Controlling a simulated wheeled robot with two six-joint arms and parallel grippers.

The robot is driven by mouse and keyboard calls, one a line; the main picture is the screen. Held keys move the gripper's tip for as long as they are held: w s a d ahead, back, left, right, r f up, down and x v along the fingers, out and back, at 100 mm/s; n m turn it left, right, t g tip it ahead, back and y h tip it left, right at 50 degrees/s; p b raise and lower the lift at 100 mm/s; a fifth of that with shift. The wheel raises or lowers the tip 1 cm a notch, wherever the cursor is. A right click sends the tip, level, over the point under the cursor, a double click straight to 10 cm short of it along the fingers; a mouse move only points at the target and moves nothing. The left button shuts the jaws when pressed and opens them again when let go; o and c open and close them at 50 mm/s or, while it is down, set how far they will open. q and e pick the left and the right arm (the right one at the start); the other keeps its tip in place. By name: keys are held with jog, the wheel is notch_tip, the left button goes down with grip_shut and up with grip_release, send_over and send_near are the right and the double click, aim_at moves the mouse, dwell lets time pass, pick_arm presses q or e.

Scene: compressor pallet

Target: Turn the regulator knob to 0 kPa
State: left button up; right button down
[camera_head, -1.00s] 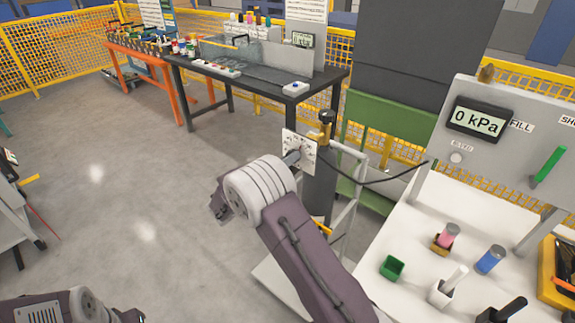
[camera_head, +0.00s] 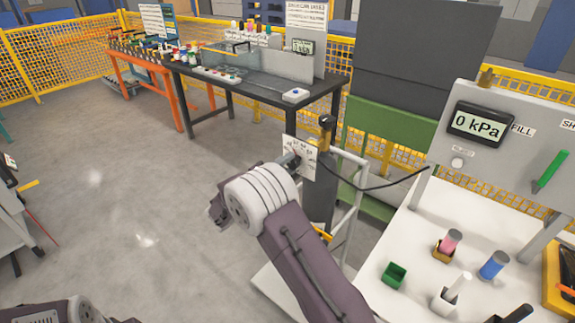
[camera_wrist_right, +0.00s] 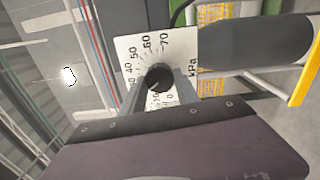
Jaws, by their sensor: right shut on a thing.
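The regulator has a white dial plate (camera_head: 308,150), printed with kPa numbers, on a stand beside a dark cylinder. In the right wrist view its black round knob (camera_wrist_right: 160,78) sits between the fingers of my right gripper (camera_wrist_right: 160,92), which is shut on it. The dial plate (camera_wrist_right: 133,48) shows around it, with 40 to 70 readable; the knob's pointer is not clear. In the head view my right gripper (camera_head: 289,163) meets the front of the dial, and my wrist hides part of it. The pressure display (camera_head: 480,124) reads 0 kPa. Only part of my left arm shows.
A white worktable (camera_head: 425,220) at the right holds a green bin (camera_head: 394,274) and coloured cylinders. A black hose (camera_head: 380,187) runs from the regulator towards the panel. A dark workbench (camera_head: 260,85) stands behind.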

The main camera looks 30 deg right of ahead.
jog(key=n+p, duration=0.1)
jog(key=n, duration=0.2)
jog(key=shift+n, duration=0.4)
jog(key=n+p, duration=0.2)
jog(key=n, duration=0.1)
jog(key=shift+n, duration=0.3)
jog(key=n+p, duration=0.2)
jog(key=n, duration=0.1)
jog(key=shift+p, duration=0.35)
jog(key=shift+s+f+n+p, duration=0.15)
jog(key=shift+n+p, duration=0.65)
jog(key=shift+n, duration=0.9)
jog(key=c, duration=0.9)
grip_release()
jog(key=shift+a, duration=0.1)
